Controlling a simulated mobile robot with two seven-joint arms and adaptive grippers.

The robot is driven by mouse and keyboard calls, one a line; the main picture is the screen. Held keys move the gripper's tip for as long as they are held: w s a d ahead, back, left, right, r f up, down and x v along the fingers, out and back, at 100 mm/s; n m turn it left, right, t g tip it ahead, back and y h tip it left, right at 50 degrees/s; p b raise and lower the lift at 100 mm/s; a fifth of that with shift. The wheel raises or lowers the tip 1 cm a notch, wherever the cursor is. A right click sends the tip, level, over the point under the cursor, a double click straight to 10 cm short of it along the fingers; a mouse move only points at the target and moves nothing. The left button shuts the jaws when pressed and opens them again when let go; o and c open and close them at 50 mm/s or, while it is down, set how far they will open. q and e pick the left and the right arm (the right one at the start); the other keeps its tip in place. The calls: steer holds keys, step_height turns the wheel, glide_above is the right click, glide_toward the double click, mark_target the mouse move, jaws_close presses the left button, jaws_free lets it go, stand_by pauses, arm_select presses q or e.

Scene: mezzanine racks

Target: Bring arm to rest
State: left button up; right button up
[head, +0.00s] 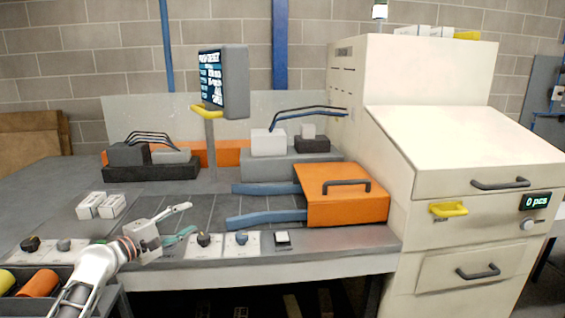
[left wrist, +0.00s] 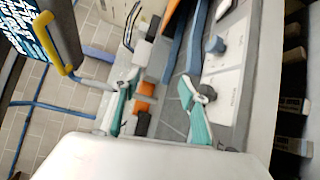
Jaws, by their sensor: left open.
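My left arm comes in from the lower left in the head view. Its gripper (head: 191,217) is open and empty, above the front of the grey worktop, near the row of knobs. One finger looks pale and the other teal. In the left wrist view the two teal-padded fingers (left wrist: 160,84) stand apart with nothing held between them. The view there is turned, with worktop parts beyond the fingers. Whether the gripper touches the panel is hard to tell. My right gripper does not show in either view.
Knobs (head: 204,240) line the front edge. An orange box (head: 345,204) with a black handle and blue rails (head: 266,219) sit right, beside a cream cabinet (head: 440,215). A monitor (head: 234,82) stands behind. A tray with coloured rolls (head: 40,283) is lower left.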

arm_select(q)
steer(key=w+a+r+m+t+y, duration=0.25)
steer(key=a+m+y, duration=0.85)
steer(key=a+m, duration=0.6)
steer(key=s+d+f+m+g+h, duration=0.1)
steer(key=s+d+f, duration=0.35)
steer(key=f, duration=0.35)
steer(key=s+d+f+g+h, duration=0.1)
steer(key=s+d+f, duration=0.35)
steer(key=f, duration=0.35)
steer(key=s+d+f+m+h, duration=0.1)
steer(key=s+d+f, duration=0.3)
steer(key=s+f, duration=0.3)
steer(key=s+d+f+g, duration=0.1)
steer(key=s+d+f, duration=0.3)
steer(key=s, duration=0.6)
steer(key=s+d+f+g+h, duration=0.1)
steer(key=s+d+f, duration=0.3)
steer(key=s, duration=0.6)
steer(key=s+d+f+g+h, duration=0.1)
steer(key=s+d+f, duration=0.3)
steer(key=s, duration=0.6)
step_height(320, 180, down, 2)
steer(key=shift+d+n+g, duration=0.3)
steer(key=shift+n+g, duration=0.1)
steer(key=shift+g, duration=0.35)
steer(key=shift+s, duration=0.1)
